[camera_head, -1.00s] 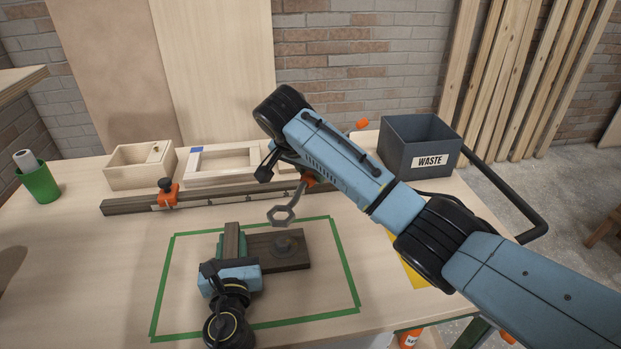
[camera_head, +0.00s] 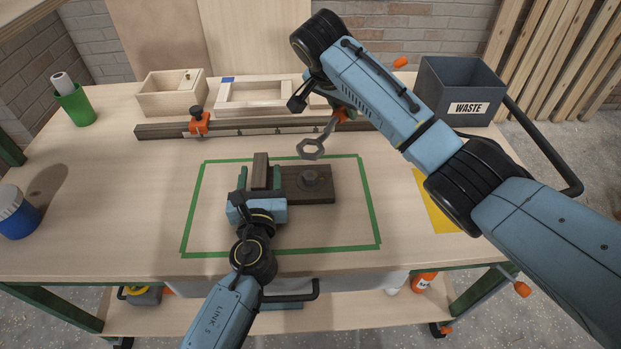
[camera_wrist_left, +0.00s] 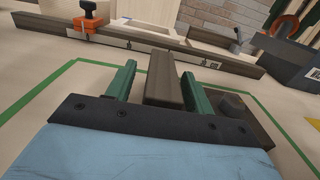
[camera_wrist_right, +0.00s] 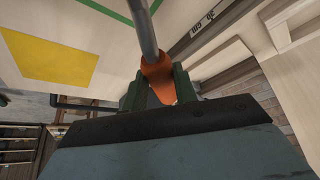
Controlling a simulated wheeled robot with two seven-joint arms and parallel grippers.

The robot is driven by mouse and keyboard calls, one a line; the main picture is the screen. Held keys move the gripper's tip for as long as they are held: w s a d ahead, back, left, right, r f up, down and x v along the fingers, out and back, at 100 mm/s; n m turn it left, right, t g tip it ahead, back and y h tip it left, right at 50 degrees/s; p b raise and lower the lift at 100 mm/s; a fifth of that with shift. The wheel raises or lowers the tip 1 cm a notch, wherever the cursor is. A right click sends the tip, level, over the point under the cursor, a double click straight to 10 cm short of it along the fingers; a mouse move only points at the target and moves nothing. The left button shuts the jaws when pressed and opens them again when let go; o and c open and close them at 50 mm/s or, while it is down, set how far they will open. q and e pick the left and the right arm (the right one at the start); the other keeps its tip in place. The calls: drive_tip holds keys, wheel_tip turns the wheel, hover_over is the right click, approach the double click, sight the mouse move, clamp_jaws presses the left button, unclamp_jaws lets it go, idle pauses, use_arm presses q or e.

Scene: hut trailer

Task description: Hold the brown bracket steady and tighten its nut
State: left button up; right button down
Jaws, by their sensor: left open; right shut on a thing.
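The brown bracket (camera_head: 322,194) lies inside the green tape outline, with a flat base and an upright plate at its left. The dark nut (camera_head: 311,177) sits on the base. My left gripper (camera_head: 260,176) is open, its green fingers on either side of the upright plate; the left wrist view shows the plate (camera_wrist_left: 163,82) between them with gaps. My right gripper (camera_head: 338,113) is shut on the orange handle of a grey wrench (camera_head: 311,149); the handle also shows in the right wrist view (camera_wrist_right: 158,80). The wrench's ring end appears just behind and above the nut, apart from it.
A brown rail (camera_head: 160,131) with an orange clamp (camera_head: 199,123) lies behind the outline. Wooden boxes (camera_head: 172,98) stand behind it. A grey waste bin (camera_head: 458,90) is at the back right, a green cup (camera_head: 75,106) and blue jar (camera_head: 16,220) at the left.

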use_arm(q)
drive_tip(key=s, duration=1.1)
drive_tip(key=shift+s+r, duration=0.1)
